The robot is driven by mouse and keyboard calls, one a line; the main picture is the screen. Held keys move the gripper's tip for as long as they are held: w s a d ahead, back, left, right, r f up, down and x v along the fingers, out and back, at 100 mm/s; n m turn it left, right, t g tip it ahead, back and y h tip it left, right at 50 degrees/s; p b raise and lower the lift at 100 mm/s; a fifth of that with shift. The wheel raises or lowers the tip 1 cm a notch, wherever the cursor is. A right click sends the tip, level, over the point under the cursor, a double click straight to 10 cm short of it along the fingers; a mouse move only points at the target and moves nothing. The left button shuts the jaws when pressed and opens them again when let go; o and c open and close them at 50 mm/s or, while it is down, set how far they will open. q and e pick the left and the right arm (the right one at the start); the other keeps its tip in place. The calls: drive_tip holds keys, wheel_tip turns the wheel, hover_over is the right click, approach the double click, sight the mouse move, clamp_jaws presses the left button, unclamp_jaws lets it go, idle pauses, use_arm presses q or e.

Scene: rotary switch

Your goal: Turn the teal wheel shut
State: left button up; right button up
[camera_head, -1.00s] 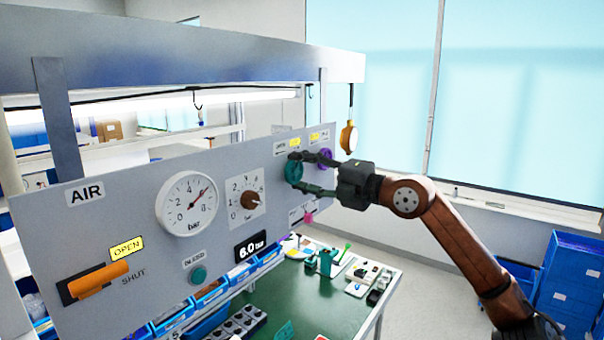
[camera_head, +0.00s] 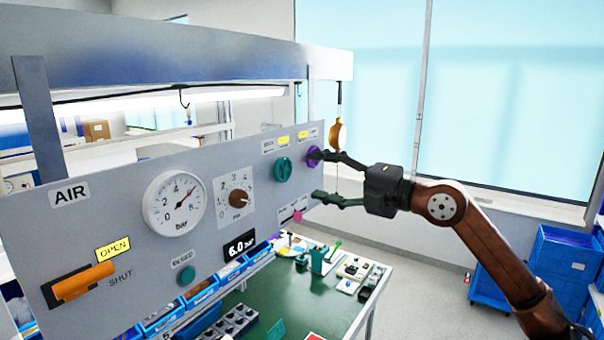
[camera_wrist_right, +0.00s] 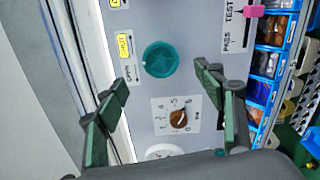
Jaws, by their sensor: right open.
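The round teal wheel (camera_head: 282,169) sits on the right part of the grey panel, and it also shows in the right wrist view (camera_wrist_right: 160,59). Beside it in the wrist view, a yellow label (camera_wrist_right: 124,43) reads SHUT and a white one (camera_wrist_right: 128,73) reads OPEN. My right gripper (camera_head: 320,177) is open and empty, to the right of the wheel and apart from it in the head view. In the wrist view its fingers (camera_wrist_right: 162,80) stand wide apart, with the wheel beyond and between them. My left gripper is not in view.
A purple knob (camera_head: 313,156) lies right of the wheel, partly behind my upper finger. The panel also carries a pressure gauge (camera_head: 174,204), a brown-knobbed dial (camera_head: 237,198) and an orange lever (camera_head: 84,282). A yellow pendant (camera_head: 337,134) hangs near my gripper.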

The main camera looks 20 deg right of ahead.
drive_tip(key=v, duration=0.3)
drive_tip(key=shift+s+d, duration=0.2)
drive_tip(key=shift+s, duration=0.05)
